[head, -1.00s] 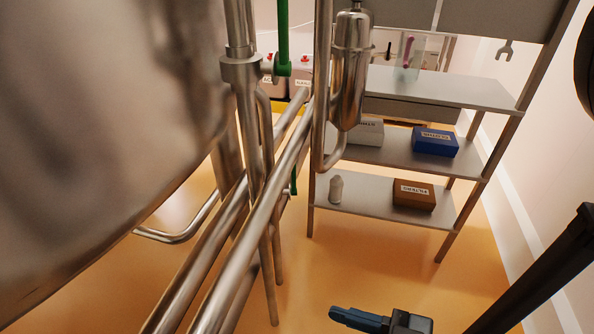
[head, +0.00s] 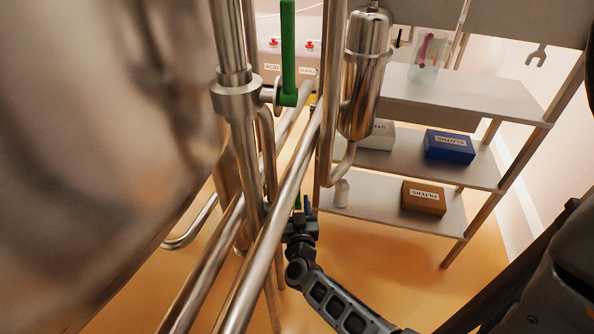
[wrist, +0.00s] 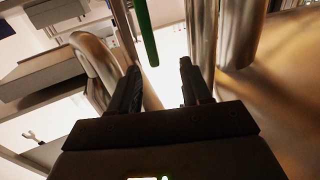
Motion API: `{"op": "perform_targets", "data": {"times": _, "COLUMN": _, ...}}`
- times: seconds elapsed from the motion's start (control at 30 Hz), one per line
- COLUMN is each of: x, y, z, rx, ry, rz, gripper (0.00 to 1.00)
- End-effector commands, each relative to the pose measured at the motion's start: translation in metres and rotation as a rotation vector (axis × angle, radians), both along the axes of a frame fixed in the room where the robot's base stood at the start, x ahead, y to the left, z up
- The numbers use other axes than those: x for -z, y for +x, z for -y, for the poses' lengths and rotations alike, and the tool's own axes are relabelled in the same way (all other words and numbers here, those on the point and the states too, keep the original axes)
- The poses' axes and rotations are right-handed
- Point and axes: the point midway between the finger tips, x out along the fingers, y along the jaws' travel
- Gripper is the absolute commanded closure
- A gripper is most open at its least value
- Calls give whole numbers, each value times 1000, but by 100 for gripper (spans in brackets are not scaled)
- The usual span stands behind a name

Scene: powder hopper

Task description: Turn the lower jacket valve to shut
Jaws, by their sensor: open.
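The fingers are apart with nothing held. I cannot tell whether they touch the lever. A larger green lever (head: 288,50) stands upright on the valve above.
Steel pipes (head: 268,230) run diagonally just left of my gripper, and a large steel vessel (head: 100,130) fills the left side. A shelf rack (head: 375,205) with boxes stands behind to the right. Open orange floor (head: 380,270) lies below.

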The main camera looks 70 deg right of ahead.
Motion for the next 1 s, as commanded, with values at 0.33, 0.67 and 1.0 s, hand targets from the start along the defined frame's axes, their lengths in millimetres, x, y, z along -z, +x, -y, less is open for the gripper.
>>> {"op": "perform_targets", "data": {"times": 0.33, "x": 2, "y": 10, "z": 43, "rx": 54, "ry": -1, "rz": -9, "gripper": 52}}
{"op": "perform_targets", "data": {"times": 0.67, "x": 2, "y": 27, "z": 85, "rx": 52, "ry": 1, "rz": -9, "gripper": 52}}
{"op": "perform_targets", "data": {"times": 1.0, "x": 2, "y": 31, "z": 94, "rx": 51, "ry": 0, "rz": -10, "gripper": 52}}
